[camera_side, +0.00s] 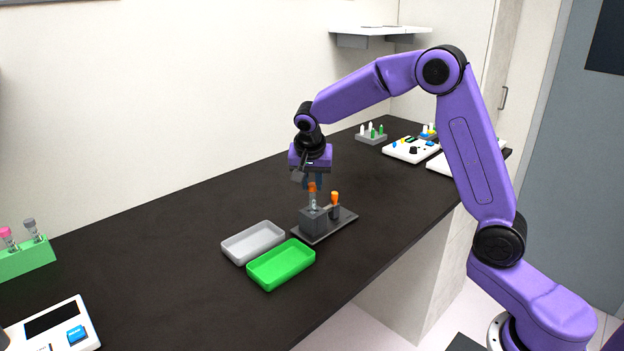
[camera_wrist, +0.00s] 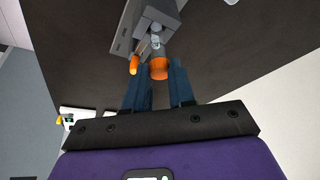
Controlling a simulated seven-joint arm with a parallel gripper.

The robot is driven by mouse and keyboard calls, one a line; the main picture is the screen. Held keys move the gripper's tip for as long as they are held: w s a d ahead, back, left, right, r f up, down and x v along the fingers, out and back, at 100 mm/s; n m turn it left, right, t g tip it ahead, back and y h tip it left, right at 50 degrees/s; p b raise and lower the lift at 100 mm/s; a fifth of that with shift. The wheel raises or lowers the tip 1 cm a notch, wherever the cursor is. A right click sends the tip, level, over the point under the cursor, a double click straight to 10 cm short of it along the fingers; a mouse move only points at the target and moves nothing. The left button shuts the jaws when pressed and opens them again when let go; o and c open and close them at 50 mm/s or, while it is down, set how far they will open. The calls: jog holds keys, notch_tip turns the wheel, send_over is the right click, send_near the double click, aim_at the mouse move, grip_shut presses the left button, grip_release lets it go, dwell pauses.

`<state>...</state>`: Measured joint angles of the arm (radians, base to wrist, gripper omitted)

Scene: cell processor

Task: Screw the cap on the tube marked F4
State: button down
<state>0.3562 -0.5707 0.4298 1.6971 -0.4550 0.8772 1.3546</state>
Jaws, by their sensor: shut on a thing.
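My gripper (camera_side: 312,181) points down over the grey block (camera_side: 313,222) and is shut on an orange cap (camera_side: 312,187). A clear tube (camera_side: 313,202) stands upright in that block, directly under the cap. In the wrist view the orange cap (camera_wrist: 158,69) sits between my blue fingers (camera_wrist: 160,66), in line with the tube (camera_wrist: 155,43). The cap appears to meet the tube's top; I cannot tell if it is threaded on. No F4 marking is readable.
A second orange-topped item (camera_side: 335,198) stands on the dark base plate (camera_side: 345,220) beside the block. A grey tray (camera_side: 253,243) and a green tray (camera_side: 281,265) lie in front. A green rack (camera_side: 25,260) with tubes is at far left.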

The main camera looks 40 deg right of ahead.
jog(key=shift+f, duration=0.3)
jog(key=shift+f, duration=0.35)
dwell(0.4)
jog(key=m, duration=0.1)
jog(key=m+g, duration=0.1)
jog(key=m, duration=0.3)
jog(key=shift+w+a+g+h, duration=0.15)
jog(key=shift+w+g+h, duration=0.1)
jog(key=shift+g+h, duration=0.15)
jog(key=shift+m, duration=0.7)
